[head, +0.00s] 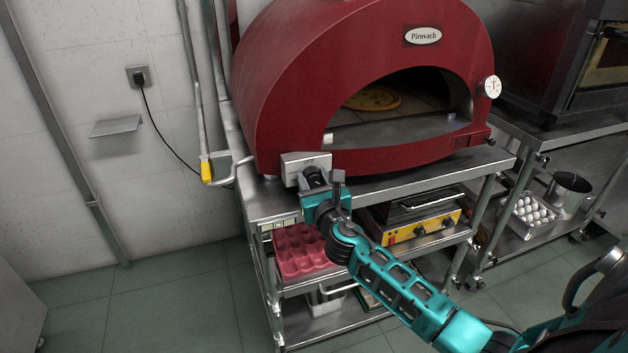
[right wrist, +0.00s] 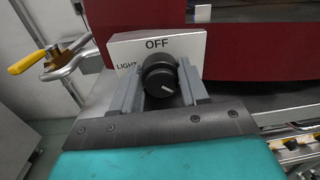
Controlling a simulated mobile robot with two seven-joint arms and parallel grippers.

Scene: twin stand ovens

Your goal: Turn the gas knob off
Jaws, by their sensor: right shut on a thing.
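The gas knob (right wrist: 160,80) is round and black with a short white mark on its face, which slants toward the lower right. It sits on a pale control box (right wrist: 125,48) printed "OFF" above and "LIGHT" at the left; other lettering is hidden. The box also shows in the head view (head: 303,160), at the front left foot of the red oven (head: 330,80). My right gripper (head: 318,182) is at the box, its grey fingers on either side of the knob, shut on it; it also shows in the right wrist view (right wrist: 157,88). My left gripper is out of view.
A yellow-handled valve (head: 206,171) is on the pipe left of the oven. The steel stand (head: 400,175) holds a pink tray (head: 300,250) and a yellow appliance (head: 415,215) below. A pizza (head: 373,98) lies inside the oven. Floor at the left is clear.

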